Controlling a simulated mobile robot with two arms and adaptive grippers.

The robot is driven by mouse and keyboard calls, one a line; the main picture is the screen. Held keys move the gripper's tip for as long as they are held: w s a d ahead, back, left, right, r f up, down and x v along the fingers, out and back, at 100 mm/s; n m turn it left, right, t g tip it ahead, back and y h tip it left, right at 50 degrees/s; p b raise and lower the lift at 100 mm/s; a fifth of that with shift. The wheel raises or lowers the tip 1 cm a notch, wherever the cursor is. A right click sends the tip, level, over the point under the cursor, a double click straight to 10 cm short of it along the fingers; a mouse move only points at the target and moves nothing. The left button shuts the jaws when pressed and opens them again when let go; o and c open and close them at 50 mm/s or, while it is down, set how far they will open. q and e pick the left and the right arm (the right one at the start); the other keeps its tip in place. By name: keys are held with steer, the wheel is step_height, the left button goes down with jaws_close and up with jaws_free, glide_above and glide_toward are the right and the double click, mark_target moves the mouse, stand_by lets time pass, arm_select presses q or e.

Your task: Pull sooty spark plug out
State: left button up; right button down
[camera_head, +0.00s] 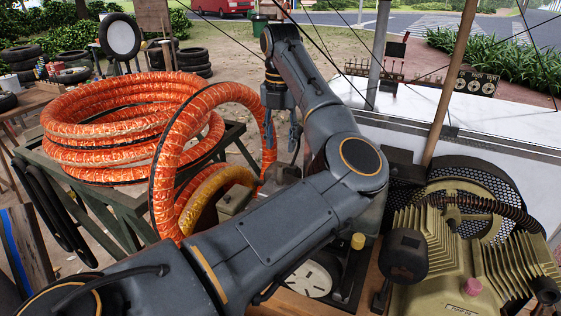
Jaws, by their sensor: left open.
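My left arm comes in from the lower left and crosses the middle of the view. It bends back so that my left gripper (281,135) hangs fingers down beside the orange hose. The gripper is open, and I see nothing between its fingers. The sooty spark plug cannot be made out; my arm hides part of the machinery below it. The olive compressor (440,285) with cooling fins stands at the lower right, apart from the gripper. My right gripper is not in view.
A coiled orange hose (75,112) lies on a green frame table (105,200) at the left, with one loop rising near my gripper. A wooden pole (452,80) stands upright behind the compressor. A white tabletop (480,125) lies at the back right.

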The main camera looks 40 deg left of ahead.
mark_target(280, 164)
arm_select(q)
steer(key=f, duration=0.4)
steer(key=shift+w+a+p, duration=0.2)
steer(key=shift+p, duration=0.15)
step_height(280, 164, down, 4)
steer(key=shift+s+f+p, duration=0.1)
steer(key=shift+f+p, duration=0.15)
steer(key=shift+p, duration=0.3)
steer(key=shift+f, duration=0.45)
jaws_close()
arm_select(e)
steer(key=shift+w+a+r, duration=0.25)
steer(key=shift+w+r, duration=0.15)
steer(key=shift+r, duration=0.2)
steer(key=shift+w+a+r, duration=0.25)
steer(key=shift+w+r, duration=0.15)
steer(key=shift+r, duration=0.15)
arm_select(q)
steer(key=shift+r, duration=0.1)
